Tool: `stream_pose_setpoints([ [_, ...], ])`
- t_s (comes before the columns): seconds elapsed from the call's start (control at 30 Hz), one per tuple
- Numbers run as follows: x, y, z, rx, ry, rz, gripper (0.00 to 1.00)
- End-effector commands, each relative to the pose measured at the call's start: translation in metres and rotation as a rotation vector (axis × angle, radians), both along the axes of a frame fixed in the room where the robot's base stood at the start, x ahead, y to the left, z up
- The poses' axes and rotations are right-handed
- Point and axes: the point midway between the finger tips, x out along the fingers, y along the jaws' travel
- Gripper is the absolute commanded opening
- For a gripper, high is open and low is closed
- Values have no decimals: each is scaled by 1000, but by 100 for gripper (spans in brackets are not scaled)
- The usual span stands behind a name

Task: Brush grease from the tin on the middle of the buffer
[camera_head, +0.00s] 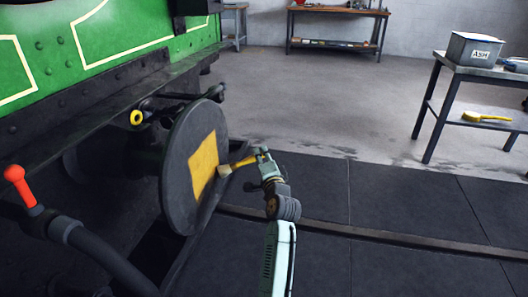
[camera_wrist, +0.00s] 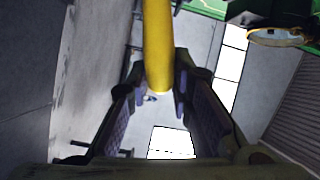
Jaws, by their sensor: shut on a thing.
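The buffer (camera_head: 182,145) is a dark round disc on the front of the green tram, with a yellow square patch (camera_head: 203,163) on the middle of its face. My gripper (camera_head: 263,157) is shut on the yellow handle of a brush (camera_head: 243,162), to the right of the buffer. The pale bristles point left and are at the right edge of the patch; I cannot tell whether they touch. In the wrist view the yellow handle (camera_wrist: 157,40) runs between my two fingers. I cannot make out the grease tin in either view.
A red-handled hose fitting (camera_head: 19,185) is at the left. At the right, a table (camera_head: 456,73) holds an ash box (camera_head: 472,49), with a yellow brush (camera_head: 487,117) on its lower shelf. A workbench (camera_head: 337,12) stands at the back. The floor between is clear; a rail runs at front.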

Motion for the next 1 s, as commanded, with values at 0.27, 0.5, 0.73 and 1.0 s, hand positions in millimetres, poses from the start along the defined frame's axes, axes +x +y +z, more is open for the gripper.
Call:
stream_pose_setpoints([
  [0.27, -12, 5, 0, 0, 0, 2, 0],
  [0.5, -30, 11, 2, 0, 2, 3, 0],
  [0.73, -42, 14, 1, 0, 0, 2, 0],
  [1.0, -58, 20, 2, 0, 1, 3, 0],
])
